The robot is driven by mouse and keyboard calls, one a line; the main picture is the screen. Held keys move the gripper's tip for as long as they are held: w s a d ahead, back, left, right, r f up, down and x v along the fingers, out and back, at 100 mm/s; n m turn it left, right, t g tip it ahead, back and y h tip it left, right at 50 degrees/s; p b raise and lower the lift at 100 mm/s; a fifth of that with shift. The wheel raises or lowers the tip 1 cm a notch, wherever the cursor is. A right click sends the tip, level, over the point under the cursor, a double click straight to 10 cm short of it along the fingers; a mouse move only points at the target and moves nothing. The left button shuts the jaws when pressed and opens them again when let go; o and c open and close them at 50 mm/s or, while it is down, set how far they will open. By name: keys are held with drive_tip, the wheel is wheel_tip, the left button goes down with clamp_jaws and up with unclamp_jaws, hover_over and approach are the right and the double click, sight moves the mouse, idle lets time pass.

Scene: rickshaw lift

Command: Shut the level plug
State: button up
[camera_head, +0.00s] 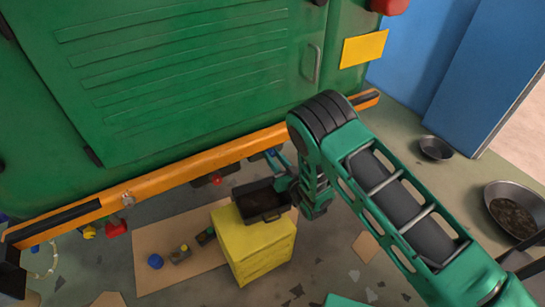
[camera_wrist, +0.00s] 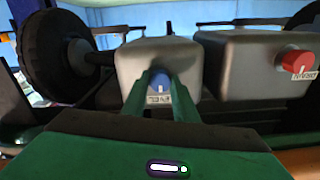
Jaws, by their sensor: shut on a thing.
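In the wrist view, my gripper (camera_wrist: 164,82) has its two green fingers on either side of a blue round plug (camera_wrist: 160,88) on the front of a grey housing (camera_wrist: 145,55). The fingers are shut on this plug. The plug has a pale mark on its face, and a small white label sits just below it, too small to read surely. A red plug (camera_wrist: 297,60) with a white label sits on a second grey housing (camera_wrist: 240,70) to the right. In the head view, my gripper reaches under the orange bumper, and the blue plug cannot be made out there.
Metal bowls (camera_head: 436,148) lie at right. A dark wheel (camera_wrist: 50,50) is left of the housing.

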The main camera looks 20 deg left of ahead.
drive_tip(key=shift+w+d+f, duration=0.1)
drive_tip(key=shift+w+d, duration=0.1)
drive_tip(key=shift+d, duration=0.1)
drive_tip(key=o, duration=1)
drive_tip(key=shift+o, duration=0.3)
drive_tip(key=shift+s+a, duration=0.1)
drive_tip(key=v, duration=1)
drive_tip(key=shift+s+d, duration=0.25)
